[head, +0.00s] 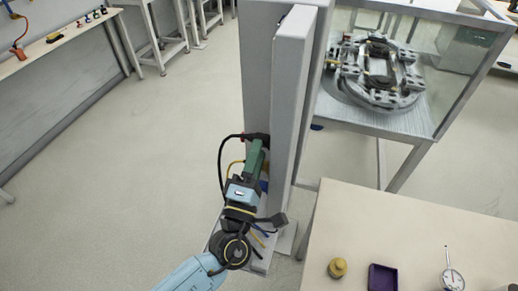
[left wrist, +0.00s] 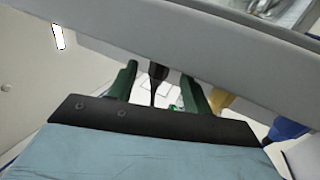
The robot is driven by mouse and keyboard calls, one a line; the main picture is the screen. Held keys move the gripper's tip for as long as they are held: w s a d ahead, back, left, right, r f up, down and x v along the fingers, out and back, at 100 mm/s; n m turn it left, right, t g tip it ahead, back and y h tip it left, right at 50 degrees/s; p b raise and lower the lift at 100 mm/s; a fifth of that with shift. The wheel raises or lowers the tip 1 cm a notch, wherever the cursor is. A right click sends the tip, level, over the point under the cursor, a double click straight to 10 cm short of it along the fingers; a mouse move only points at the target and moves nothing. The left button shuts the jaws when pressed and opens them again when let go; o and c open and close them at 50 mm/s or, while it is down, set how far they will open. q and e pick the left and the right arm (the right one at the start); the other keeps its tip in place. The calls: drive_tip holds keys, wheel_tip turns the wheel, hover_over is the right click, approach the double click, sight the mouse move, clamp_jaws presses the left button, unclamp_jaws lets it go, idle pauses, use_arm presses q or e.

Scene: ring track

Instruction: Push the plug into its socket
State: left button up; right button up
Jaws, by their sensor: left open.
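My left gripper (head: 257,150), with green fingers, reaches into the narrow gap beside a tall grey panel in the head view. In the left wrist view, its two green fingers (left wrist: 160,85) stand apart. A black piece, seemingly the plug (left wrist: 158,72), shows between them with a thin dark cord below it. I cannot tell whether the fingers touch it. In the head view, a black piece (head: 260,136) with a looping black cable is at the fingertips. I cannot make out the socket; the panels and gripper hide much there. My right gripper is not in view.
The grey panel (head: 290,95) stands close to the right of my gripper. A yellow piece (left wrist: 220,101) and a blue piece (left wrist: 287,129) lie beside the fingers. A beige table (head: 420,225) is at the lower right. The floor at left is clear.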

use_arm(q)
drive_tip(key=b+v, duration=0.2)
drive_tip(key=v, duration=0.9)
drive_tip(key=shift+s, duration=0.15)
